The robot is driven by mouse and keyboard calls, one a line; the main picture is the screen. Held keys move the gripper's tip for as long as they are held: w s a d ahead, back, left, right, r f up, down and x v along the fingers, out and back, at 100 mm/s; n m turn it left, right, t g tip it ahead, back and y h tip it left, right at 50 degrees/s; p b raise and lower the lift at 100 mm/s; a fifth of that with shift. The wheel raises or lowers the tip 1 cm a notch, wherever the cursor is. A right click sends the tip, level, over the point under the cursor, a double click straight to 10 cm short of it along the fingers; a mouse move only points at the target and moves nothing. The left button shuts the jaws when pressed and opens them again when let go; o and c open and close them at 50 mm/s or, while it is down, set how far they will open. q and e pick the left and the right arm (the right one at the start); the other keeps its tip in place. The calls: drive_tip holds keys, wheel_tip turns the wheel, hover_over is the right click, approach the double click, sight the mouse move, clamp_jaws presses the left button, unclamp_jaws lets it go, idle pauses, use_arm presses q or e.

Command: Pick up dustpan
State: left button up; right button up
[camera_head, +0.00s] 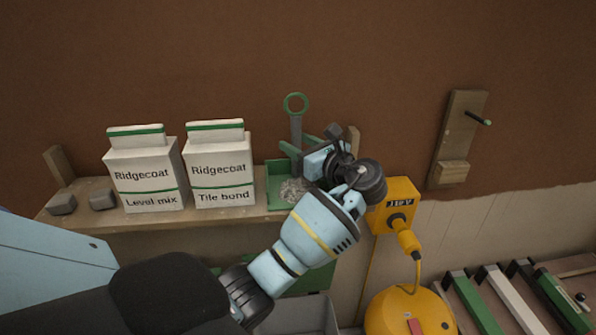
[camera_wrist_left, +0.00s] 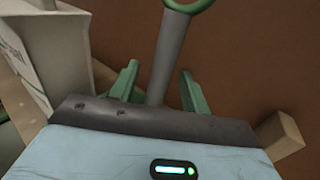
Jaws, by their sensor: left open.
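The dustpan (camera_head: 281,187) stands on the wooden shelf against the brown wall, right of the white bags. Its green pan is low and its grey handle rises to a green ring (camera_head: 296,103). My left gripper (camera_head: 298,153) is at the handle, partly in front of the pan. In the left wrist view the grey handle (camera_wrist_left: 171,50) runs up between the two green fingers of my left gripper (camera_wrist_left: 159,72), which are open with gaps on both sides. The lower handle is hidden behind the gripper body there. My right gripper is not in view.
Two Ridgecoat bags (camera_head: 145,170) (camera_head: 222,168) stand left of the dustpan on the shelf (camera_head: 88,225). Two grey blocks (camera_head: 103,199) lie at the shelf's left end. A yellow power box (camera_head: 393,190) is close right of my wrist. A wooden peg board (camera_head: 459,135) hangs farther right.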

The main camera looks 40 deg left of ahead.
use_arm(q)
drive_tip(key=a, duration=0.2)
drive_tip(key=shift+w+a, duration=0.1)
drive_tip(key=shift+a, duration=0.45)
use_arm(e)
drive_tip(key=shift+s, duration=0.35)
use_arm(q)
clamp_jaws()
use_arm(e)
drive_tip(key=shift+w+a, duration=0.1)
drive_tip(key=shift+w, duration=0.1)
